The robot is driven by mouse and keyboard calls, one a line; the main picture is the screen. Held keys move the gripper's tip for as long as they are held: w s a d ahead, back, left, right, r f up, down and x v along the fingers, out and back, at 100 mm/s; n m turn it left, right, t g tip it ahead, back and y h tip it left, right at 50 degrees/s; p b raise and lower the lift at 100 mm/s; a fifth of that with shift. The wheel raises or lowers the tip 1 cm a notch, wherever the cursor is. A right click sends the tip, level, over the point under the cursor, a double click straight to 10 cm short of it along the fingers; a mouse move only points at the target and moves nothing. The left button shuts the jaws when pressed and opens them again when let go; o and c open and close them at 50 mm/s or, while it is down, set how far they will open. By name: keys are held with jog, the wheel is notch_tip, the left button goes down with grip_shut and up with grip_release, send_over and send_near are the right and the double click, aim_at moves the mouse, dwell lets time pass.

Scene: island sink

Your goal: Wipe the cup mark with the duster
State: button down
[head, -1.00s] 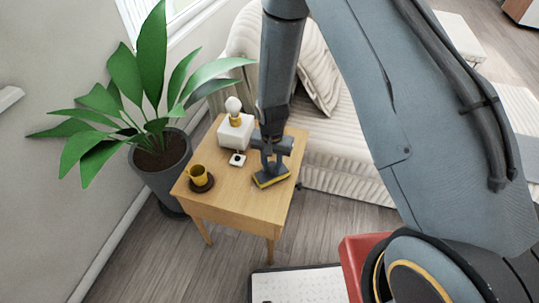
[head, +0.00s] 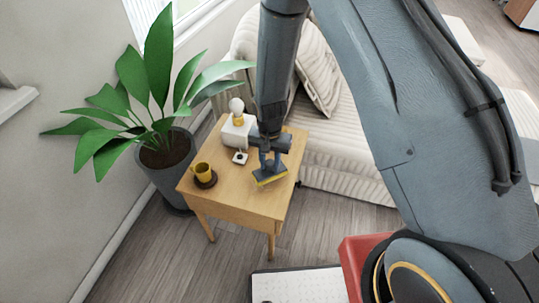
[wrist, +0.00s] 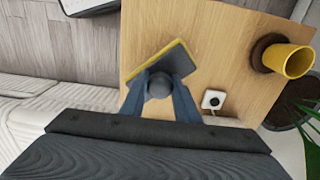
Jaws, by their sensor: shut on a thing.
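The duster (head: 266,176) is a flat blue-grey pad with a yellow edge and a round knob. It is at the right part of the wooden side table (head: 232,193), flat or nearly so; I cannot tell whether it touches the top. In the wrist view the duster (wrist: 178,60) lies at a slant. My gripper (head: 271,157) is above it; in the wrist view my gripper's fingers (wrist: 159,88) are shut on either side of the knob. I see no cup mark on the bare wood; the pad and my arm hide part of the top.
A yellow mug (head: 203,170) stands on a dark round coaster (head: 207,183) at the table's left. A white lamp (head: 237,130) and a small white item with a black knob (head: 240,158) stand behind. A potted plant (head: 163,160) and a sofa (head: 345,165) flank the table.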

aim_at(270, 163)
jog(key=shift+r+p, duration=1.05)
jog(key=shift+r, duration=0.85)
jog(key=shift+d+f, duration=0.1)
